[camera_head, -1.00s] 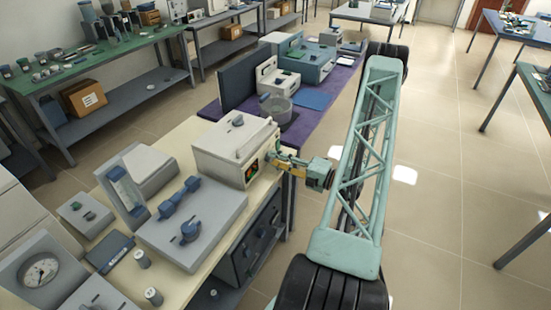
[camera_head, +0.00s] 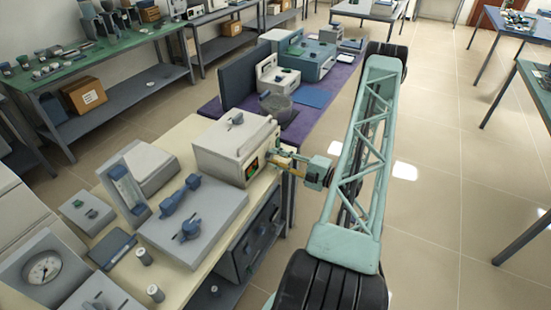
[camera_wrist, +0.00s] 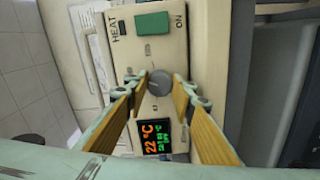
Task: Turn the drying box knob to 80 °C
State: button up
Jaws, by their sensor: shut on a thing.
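The drying box (camera_head: 226,146) is a cream-white case at the end of the pale bench. Its front panel (camera_wrist: 190,62) shows in the wrist view. A round grey knob (camera_wrist: 159,84) sits on the panel, between a green switch (camera_wrist: 152,23) and a display (camera_wrist: 156,138). The display reads 22 °C in orange, with small green text that I cannot read surely. My gripper (camera_wrist: 159,89) is shut on the knob, one fingertip on each side. In the head view my gripper (camera_head: 273,154) reaches the panel from the right and hides the knob.
A grey box with blue knobs (camera_head: 195,221) stands nearer on the bench (camera_head: 128,252). A dark cabinet (camera_head: 250,238) is below. A purple bench (camera_head: 300,128) with a grey pot (camera_head: 276,107) lies behind. Open floor (camera_head: 440,200) is on the right.

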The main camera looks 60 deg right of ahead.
jog(key=o, duration=0.8)
jog(key=shift+o, duration=0.2)
jog(key=shift+n, duration=0.5)
